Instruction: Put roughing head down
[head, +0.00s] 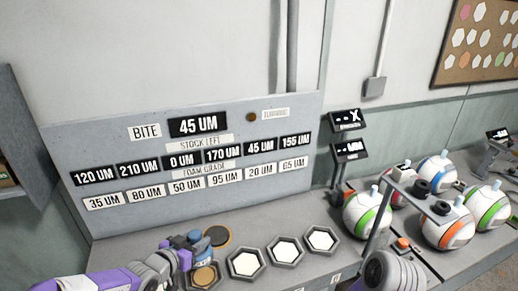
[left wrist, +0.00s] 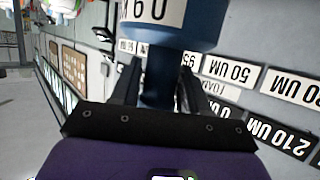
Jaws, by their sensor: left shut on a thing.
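My left gripper (head: 188,252) is shut on the roughing head (head: 197,239), a blue cylinder with a white band, at the lower left of the head view. In the left wrist view the blue head (left wrist: 165,45) stands between the two dark fingers (left wrist: 158,92), its printed label upside down and cut off by the top edge. A hexagonal holder with a tan inside (head: 205,276) lies just below the held head; whether they touch I cannot tell. A dark disc with an orange rim (head: 217,236) lies just behind it.
White-filled hexagonal holders (head: 248,263) run to the right along the bench. A grey panel (head: 120,150) with grade labels stands behind. Striped balls (head: 445,230) and a press frame (head: 420,195) occupy the right side. Small black displays (head: 350,150) stand at the back.

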